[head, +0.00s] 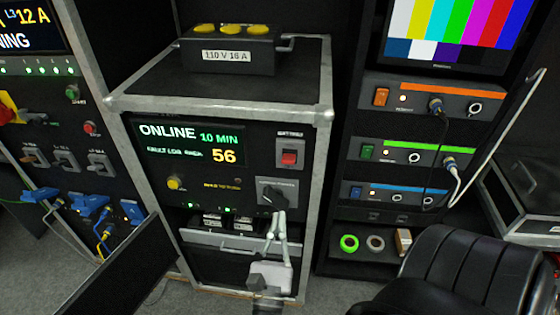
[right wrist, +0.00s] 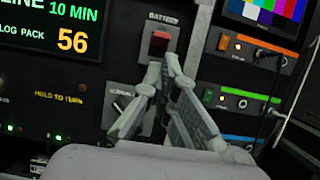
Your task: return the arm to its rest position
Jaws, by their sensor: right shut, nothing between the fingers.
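My right gripper (head: 278,216) is in front of the lower right of the central rack unit (head: 150,180), just below its rotary switch (head: 270,193). In the right wrist view its fingers (right wrist: 165,68) come together at the tips, shut with nothing between them. They overlap the panel below the red battery switch (right wrist: 159,40) in that view and partly cover the rotary switch plate (right wrist: 121,102). I cannot tell whether the fingers touch the panel. The display (head: 190,145) reads ONLINE, 10 MIN and 56. My left gripper is not in view.
A black box with yellow sockets (head: 230,55) stands on the unit. A right rack (head: 372,150) holds striped modules with plugged cables. A black chair (head: 440,270) stands at the lower right. A left panel (head: 50,130) carries switches and blue plugs. A dark flat panel (head: 120,270) is at the lower left.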

